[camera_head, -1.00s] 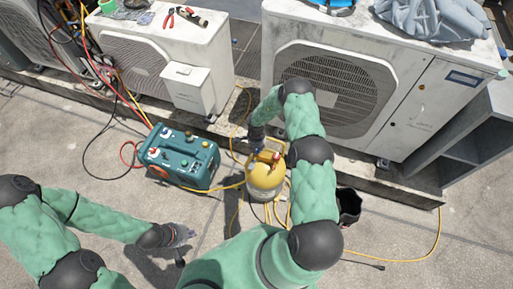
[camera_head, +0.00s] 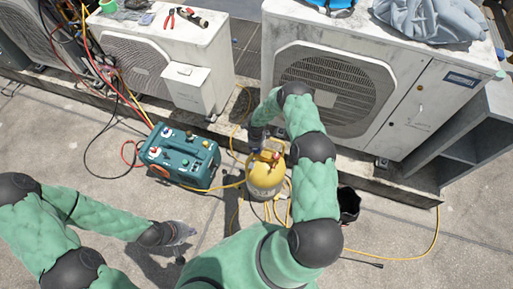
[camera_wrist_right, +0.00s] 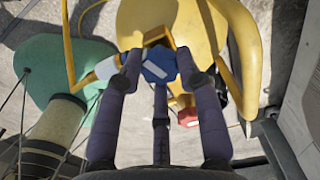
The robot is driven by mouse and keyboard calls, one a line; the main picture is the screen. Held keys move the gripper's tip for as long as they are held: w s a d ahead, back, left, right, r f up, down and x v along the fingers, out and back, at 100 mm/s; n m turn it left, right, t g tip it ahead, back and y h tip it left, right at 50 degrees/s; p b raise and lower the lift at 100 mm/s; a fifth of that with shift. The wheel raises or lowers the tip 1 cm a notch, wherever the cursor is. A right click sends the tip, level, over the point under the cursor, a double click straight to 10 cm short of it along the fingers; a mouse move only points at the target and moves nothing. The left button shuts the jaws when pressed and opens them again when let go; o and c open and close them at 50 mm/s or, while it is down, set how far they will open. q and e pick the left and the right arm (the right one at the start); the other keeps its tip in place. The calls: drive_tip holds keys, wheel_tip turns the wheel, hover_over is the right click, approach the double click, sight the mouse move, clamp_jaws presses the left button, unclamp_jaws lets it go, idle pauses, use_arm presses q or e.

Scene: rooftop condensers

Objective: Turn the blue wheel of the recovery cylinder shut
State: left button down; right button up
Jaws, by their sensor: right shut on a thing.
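The recovery cylinder (camera_head: 265,178) is yellow and grey and stands upright on the roof floor in the head view. Its yellow top also fills the upper part of the right wrist view (camera_wrist_right: 230,50). The blue wheel (camera_wrist_right: 158,66) has a white bar mark and sits between the fingers of my right gripper (camera_wrist_right: 160,78), which is shut on it. A red wheel (camera_wrist_right: 187,116) shows just below it, to the right. In the head view my right gripper (camera_head: 258,146) is over the cylinder's top and small. My left gripper (camera_head: 185,232) is low over the bare floor, away from the cylinder; its fingers are unclear.
A teal recovery machine (camera_head: 180,157) stands left of the cylinder. Yellow hoses (camera_head: 420,250) lie around the cylinder and to the right. A black bucket (camera_head: 348,204) stands right of it. Condensers (camera_head: 335,90) line the back. The floor at the front left is clear.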

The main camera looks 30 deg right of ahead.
drive_tip(key=m, duration=0.5)
drive_tip(key=shift+m, duration=0.3)
drive_tip(key=m, duration=1)
drive_tip(key=shift+m, duration=0.4)
drive_tip(key=m, duration=0.5)
drive_tip(key=shift+m, duration=0.4)
drive_tip(key=o, duration=1.2)
drive_tip(key=shift+c, duration=0.2)
